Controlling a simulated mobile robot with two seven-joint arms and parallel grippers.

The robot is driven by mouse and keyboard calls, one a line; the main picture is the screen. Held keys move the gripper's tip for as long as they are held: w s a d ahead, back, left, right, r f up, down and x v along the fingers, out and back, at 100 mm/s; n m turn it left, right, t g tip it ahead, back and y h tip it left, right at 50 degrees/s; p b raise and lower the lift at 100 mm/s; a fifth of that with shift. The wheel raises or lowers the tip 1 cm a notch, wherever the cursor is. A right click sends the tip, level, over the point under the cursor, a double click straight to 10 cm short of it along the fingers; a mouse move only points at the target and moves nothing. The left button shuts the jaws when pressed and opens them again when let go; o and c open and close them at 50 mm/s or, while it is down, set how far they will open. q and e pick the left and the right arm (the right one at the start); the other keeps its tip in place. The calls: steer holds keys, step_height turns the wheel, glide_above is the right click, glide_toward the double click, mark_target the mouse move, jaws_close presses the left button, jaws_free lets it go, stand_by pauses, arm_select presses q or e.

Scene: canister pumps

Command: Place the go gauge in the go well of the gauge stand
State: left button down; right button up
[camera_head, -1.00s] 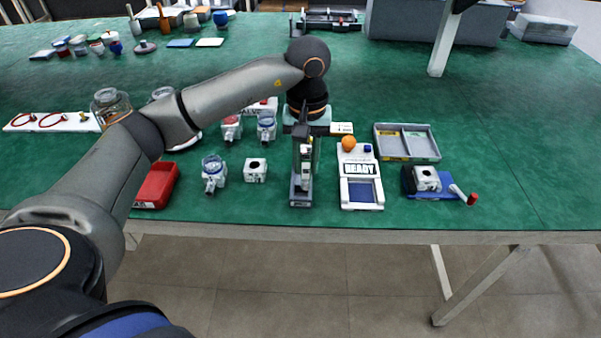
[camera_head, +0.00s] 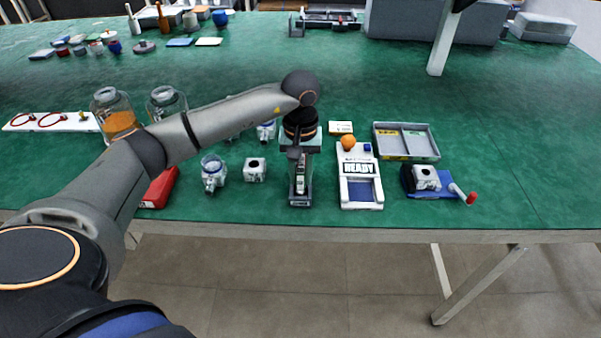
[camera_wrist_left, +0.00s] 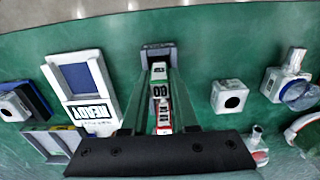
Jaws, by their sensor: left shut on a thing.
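My left gripper (camera_head: 300,178) is over the gauge stand (camera_head: 300,203), a narrow grey holder near the table's front edge. The stand's grey end also shows in the left wrist view (camera_wrist_left: 158,47), just beyond the fingertips. The gripper (camera_wrist_left: 158,80) is shut on the go gauge (camera_wrist_left: 159,92), a slim white block with dark lettering and a red part. The gauge lies between the two long fingers, in line with the stand. The fingers and gauge hide the wells, so I cannot tell whether the gauge's end is inside one. My right gripper is not in view.
A white READY device (camera_head: 360,195) stands close right of the stand, with an orange ball (camera_head: 348,142) at its back. A white block with a hole (camera_head: 255,170) and a clear-domed pump (camera_head: 213,172) stand left. A grey divided tray (camera_head: 407,155) lies at right.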

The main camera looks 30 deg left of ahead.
arm_select(q)
steer(key=c, duration=0.7)
jaws_free()
